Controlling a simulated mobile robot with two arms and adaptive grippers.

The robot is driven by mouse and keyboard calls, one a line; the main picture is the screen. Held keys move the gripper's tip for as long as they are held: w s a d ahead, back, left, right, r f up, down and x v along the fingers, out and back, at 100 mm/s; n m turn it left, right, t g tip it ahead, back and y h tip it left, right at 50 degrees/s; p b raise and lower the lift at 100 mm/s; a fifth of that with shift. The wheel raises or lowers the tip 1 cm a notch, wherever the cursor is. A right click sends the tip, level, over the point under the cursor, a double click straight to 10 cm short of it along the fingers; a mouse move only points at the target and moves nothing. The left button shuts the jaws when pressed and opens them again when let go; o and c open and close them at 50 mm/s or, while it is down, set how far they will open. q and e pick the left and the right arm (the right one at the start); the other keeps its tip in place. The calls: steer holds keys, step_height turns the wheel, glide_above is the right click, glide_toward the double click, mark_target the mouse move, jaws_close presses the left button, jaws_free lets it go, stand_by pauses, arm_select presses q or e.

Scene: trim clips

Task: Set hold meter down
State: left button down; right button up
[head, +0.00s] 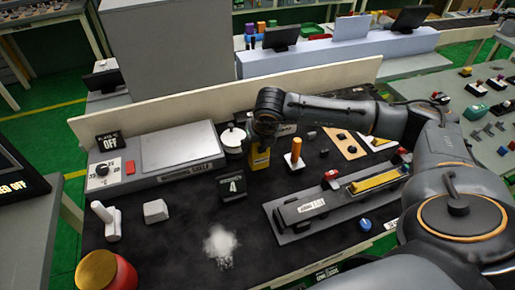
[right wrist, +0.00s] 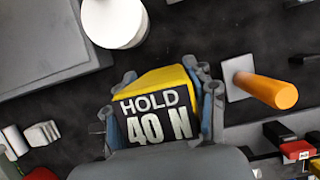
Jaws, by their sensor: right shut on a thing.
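The hold meter (head: 259,158) is a yellow block in the head view, behind the middle of the dark bench top. In the right wrist view the hold meter (right wrist: 155,118) shows a black face reading "HOLD 40 N". My right gripper (right wrist: 160,105) is shut on it, with a finger on each side. In the head view my right gripper (head: 264,135) is above the meter and hides its top. I cannot tell whether its base touches the bench. My left gripper is not in view.
A white round pot (head: 232,139) stands close left of the meter, and an upright orange handle (head: 295,154) close right. A black "4" sign (head: 233,188) is in front. A heated-shelf unit (head: 180,150) lies left, a clip fixture (head: 310,208) front right. White haze (head: 220,244) shows near the front.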

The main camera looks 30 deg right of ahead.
mark_target(257, 152)
step_height(257, 152, down, 3)
steer(key=shift+r, duration=0.15)
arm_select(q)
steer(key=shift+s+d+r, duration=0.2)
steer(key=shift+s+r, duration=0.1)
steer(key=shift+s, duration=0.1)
arm_select(e)
steer(key=shift+s+f, duration=0.1)
steer(key=shift+f, duration=0.1)
steer(key=o, duration=1.4)
steer(key=shift+c, duration=0.2)
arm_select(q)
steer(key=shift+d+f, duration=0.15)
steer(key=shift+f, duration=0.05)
arm_select(e)
steer(key=shift+r, duration=0.15)
steer(key=shift+r+p, duration=0.2)
steer(key=shift+p, duration=0.15)
steer(key=b+v, duration=0.3)
steer(key=v, duration=0.7)
steer(key=shift+s+a+r, duration=0.1)
steer(key=shift+s+r, duration=0.05)
steer(key=shift+r, duration=0.15)
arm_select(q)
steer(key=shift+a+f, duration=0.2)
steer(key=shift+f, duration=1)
arm_select(e)
steer(key=shift+s+r, duration=0.25)
steer(key=shift+r, duration=0.3)
